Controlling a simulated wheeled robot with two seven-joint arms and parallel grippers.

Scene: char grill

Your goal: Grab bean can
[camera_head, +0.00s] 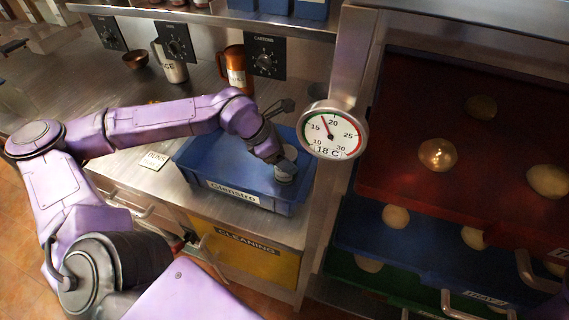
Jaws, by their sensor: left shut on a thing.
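My left gripper (279,160) reaches down into a blue bin (215,183) with a front label that seems to read "Glenstro". It is shut on a small can (286,174) with a pale top and a bluish side, at the right end of the bin. The can's label is too small to read, and the gripper covers part of it. I cannot tell whether the can touches the bin's floor. My right gripper is not in view.
A round dial gauge (333,131) hangs on a metal post just right of the bin. Red (420,190) and blue trays with round dough pieces stand at the right. A metal mug (172,66) and an orange mug (236,70) stand behind on the steel counter.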

